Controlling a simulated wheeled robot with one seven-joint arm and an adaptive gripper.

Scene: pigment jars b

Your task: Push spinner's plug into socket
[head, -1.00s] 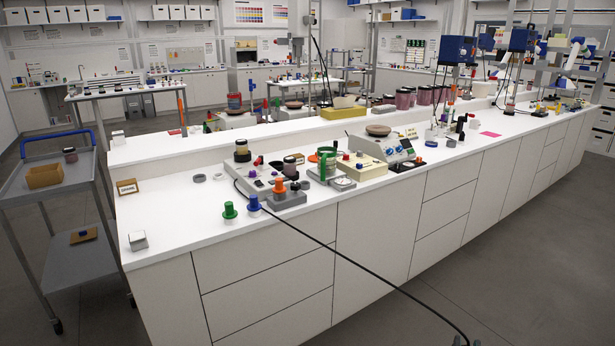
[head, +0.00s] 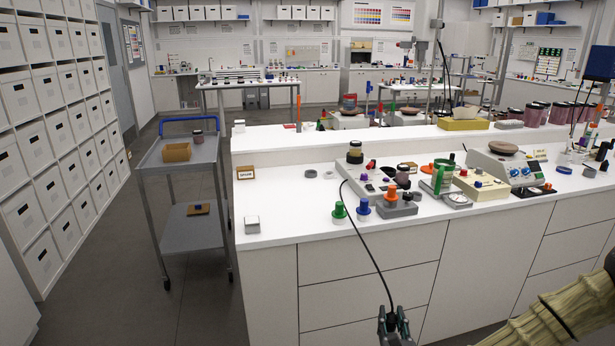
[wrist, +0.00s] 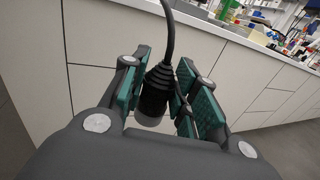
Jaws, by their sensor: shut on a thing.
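A black plug (wrist: 154,94) with a ribbed boot is held between the green-padded fingers of my gripper (wrist: 163,90) in the wrist view. Its lower end is partly hidden by the gripper. My gripper also shows at the bottom of the head view (head: 396,322), in front of the bench's drawer fronts and below the bench top. A black cable (head: 368,252) runs from the plug up over the bench edge to the left end of a pale grey device (head: 368,188), likely the spinner. I cannot make out which opening is the socket.
Green (head: 339,212) and blue (head: 363,209) knobbed pieces stand near the bench's front edge, beside a grey block (head: 396,208) with an orange knob. A cream box (head: 481,187) and a scale-like device (head: 513,168) stand right. The bench top's left part is mostly clear. A cart (head: 190,232) stands left.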

